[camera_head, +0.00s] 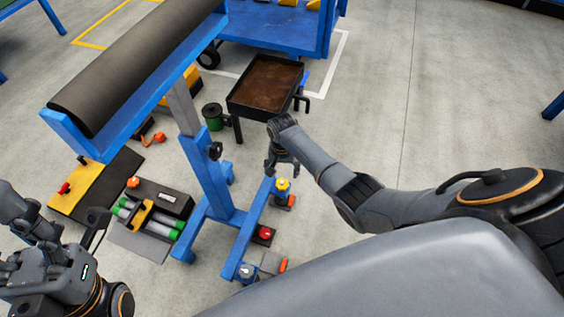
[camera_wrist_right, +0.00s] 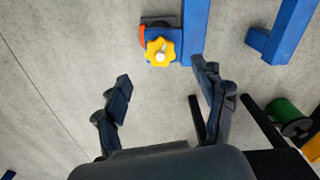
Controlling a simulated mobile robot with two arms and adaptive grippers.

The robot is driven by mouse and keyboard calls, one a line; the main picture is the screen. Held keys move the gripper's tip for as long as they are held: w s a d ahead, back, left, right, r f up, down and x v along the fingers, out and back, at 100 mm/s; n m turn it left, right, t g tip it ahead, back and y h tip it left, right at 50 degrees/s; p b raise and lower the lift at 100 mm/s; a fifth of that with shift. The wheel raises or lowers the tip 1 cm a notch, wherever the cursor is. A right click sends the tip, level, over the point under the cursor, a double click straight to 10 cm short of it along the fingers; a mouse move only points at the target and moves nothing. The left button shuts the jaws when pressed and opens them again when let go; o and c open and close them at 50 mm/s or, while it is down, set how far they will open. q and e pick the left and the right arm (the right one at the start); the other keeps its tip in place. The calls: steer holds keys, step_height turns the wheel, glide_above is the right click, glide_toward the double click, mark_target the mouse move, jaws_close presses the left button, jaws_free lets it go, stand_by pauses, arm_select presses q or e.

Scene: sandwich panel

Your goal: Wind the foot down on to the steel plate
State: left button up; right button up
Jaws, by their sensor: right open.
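A yellow star-shaped knob (camera_head: 282,185) tops the foot at the end of the stand's blue base leg (camera_head: 253,214). In the right wrist view the knob (camera_wrist_right: 160,52) lies beyond my fingertips, with a pale centre. A dark plate with an orange end (camera_head: 290,201) lies at the foot; whether the foot touches it is hidden. My right gripper (camera_head: 281,168) is open and empty, just above the knob in the picture. Its two spread fingers show in the wrist view (camera_wrist_right: 162,82). My left gripper (camera_head: 92,232) is at the lower left, and its fingers are unclear.
A red knob (camera_head: 265,233) and another foot (camera_head: 246,271) stand further along the base. A brown-bottomed tray (camera_head: 266,84) and a green spool (camera_head: 213,115) are behind. Open floor lies to the right.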

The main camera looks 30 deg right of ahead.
step_height(320, 180, up, 5)
stand_by(0.3)
stand_by(0.4)
